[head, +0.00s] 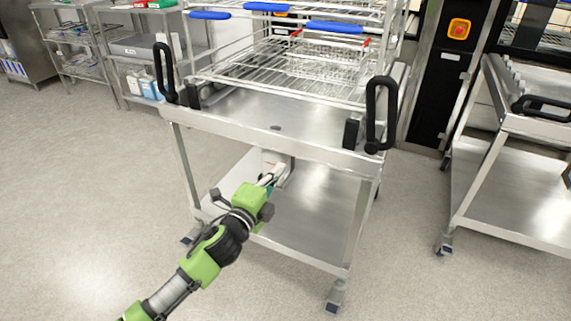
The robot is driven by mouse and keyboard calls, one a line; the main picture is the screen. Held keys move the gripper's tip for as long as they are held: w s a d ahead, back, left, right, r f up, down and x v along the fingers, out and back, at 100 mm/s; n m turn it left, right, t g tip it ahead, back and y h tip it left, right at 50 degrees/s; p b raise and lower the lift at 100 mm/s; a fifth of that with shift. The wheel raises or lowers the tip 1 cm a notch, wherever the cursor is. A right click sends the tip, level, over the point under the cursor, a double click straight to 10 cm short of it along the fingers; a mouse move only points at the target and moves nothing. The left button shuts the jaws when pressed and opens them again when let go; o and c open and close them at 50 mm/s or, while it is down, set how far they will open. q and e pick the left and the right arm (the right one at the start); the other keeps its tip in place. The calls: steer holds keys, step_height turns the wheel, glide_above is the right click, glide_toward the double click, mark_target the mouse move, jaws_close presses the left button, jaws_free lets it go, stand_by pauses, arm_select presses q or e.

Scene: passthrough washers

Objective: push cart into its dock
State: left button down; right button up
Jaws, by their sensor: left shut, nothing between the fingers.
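The cart (270,128) is a steel trolley with a flat top, a lower shelf (312,215) and caster wheels. It has two upright black handles at its near corners, a left one (159,72) and a right one (389,112). A wire rack (320,62) with blue-grip bars stands on its top. My left gripper (277,173) is shut and empty, in front of the cart below its top edge and apart from both handles. Its fingertips are small and partly unclear. My right gripper is not in view. I cannot make out the dock for certain.
A black panel with a red and yellow emergency button (459,29) stands behind the cart at right. A second steel trolley (520,170) is at the far right. Steel shelves (140,60) with boxes are at back left. The floor (80,210) at left is clear.

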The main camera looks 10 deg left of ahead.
mark_target(291, 156)
arm_select(q)
steer(key=shift+b+x, duration=0.4)
steer(key=shift+x, duration=2)
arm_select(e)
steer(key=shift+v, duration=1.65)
